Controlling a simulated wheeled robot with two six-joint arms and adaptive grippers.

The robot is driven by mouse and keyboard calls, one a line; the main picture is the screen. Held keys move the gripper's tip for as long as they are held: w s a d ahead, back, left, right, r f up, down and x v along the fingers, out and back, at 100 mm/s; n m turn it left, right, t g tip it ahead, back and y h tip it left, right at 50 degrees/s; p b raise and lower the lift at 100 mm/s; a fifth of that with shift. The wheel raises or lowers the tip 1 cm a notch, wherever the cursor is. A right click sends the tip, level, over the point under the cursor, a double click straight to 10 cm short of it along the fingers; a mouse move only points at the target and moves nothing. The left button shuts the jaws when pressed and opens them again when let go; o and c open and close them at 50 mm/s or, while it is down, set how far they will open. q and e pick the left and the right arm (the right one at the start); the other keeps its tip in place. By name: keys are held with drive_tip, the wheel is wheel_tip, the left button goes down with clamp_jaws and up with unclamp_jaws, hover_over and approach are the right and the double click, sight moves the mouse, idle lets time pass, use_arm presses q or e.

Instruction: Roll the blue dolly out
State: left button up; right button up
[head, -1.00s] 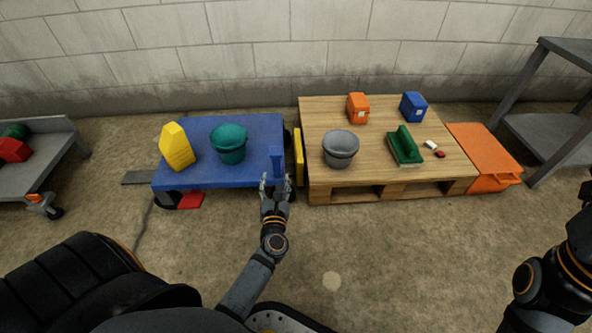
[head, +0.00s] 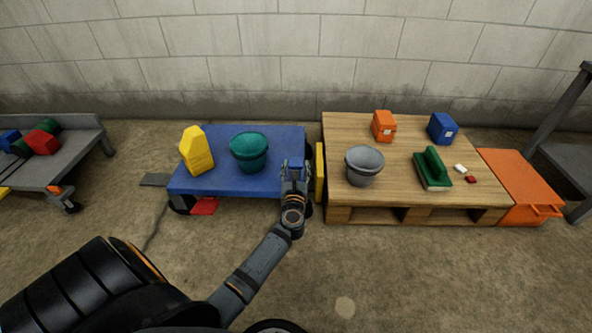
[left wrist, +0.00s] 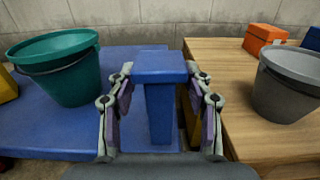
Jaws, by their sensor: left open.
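The blue dolly (head: 220,178) stands near the wall, with a yellow block-like item (head: 196,152) and a teal bucket (head: 249,150) on its deck. Its blue upright handle (left wrist: 160,95) rises at the right end of the deck. My left gripper (head: 294,170) is at that handle. In the left wrist view its open fingers (left wrist: 160,105) stand on either side of the handle, with a small gap showing at each side. In the head view the gripper hides most of the handle. My right gripper is not in view.
A wooden pallet (head: 420,199) stands close on the dolly's right, with a yellow strip (head: 320,172) between them. It carries a grey bucket (head: 364,166) and boxes. A red wedge-like piece (head: 204,206) lies at the dolly's front left. A grey cart (head: 80,165) is further left. Open floor lies in front.

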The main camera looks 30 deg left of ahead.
use_arm(q)
drive_tip(key=shift+w, duration=0.1)
clamp_jaws()
idle(0.3)
drive_tip(key=shift+a, duration=0.1)
